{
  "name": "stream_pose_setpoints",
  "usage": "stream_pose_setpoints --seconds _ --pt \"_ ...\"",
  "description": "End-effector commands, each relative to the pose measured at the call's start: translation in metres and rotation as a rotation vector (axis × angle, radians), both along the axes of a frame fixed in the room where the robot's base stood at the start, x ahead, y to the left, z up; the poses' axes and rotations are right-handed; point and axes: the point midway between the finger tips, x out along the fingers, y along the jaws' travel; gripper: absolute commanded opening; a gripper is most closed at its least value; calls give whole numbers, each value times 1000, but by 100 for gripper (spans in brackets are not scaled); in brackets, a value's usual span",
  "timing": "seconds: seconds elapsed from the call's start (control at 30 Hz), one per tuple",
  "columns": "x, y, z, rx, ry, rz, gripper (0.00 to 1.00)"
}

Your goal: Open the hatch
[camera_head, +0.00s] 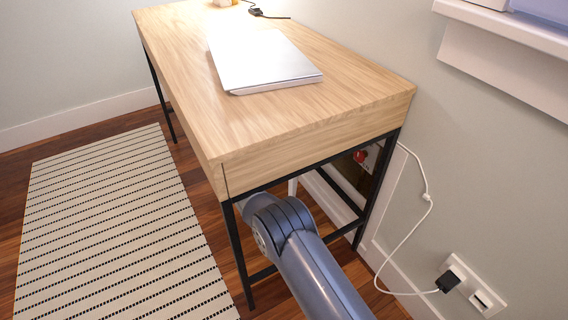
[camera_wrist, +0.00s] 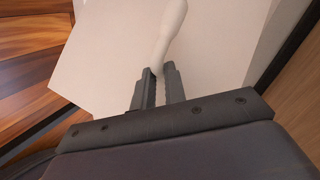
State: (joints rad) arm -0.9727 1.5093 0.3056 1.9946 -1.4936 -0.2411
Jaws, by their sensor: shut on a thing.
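In the wrist view, my gripper (camera_wrist: 158,74) is shut on a pale, rounded handle (camera_wrist: 171,28). The handle lies in front of an off-white panel, the hatch (camera_wrist: 105,48). Wood floor shows past the panel's left edge. In the head view, an opening (camera_head: 374,162) in the wall under the desk is partly uncovered, with something red (camera_head: 360,156) in it. The hatch stands at least partly open; how far I cannot tell. My gripper is hidden under the desk in the head view.
A wooden desk (camera_head: 240,125) with a black metal frame stands over my arm. A closed silver laptop (camera_head: 262,65) lies on it. A white cable (camera_head: 408,238) hangs along the right wall to a socket (camera_head: 468,284). A striped rug (camera_head: 115,235) lies at left.

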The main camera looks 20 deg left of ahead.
Motion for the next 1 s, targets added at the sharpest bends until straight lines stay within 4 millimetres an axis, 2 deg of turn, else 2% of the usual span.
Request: stream_pose_setpoints --seconds 0.13,0.17,0.43,0.83,1.0 --pt "0 -2 -2 -4 3 -4 0" --pt "0 -2 -3 -4 3 -4 13" --pt "0 -1 -1 -2 1 -2 34" --pt "1 -1 0 -1 0 -1 34" --pt "11 -8 0 -1 0 -1 34"
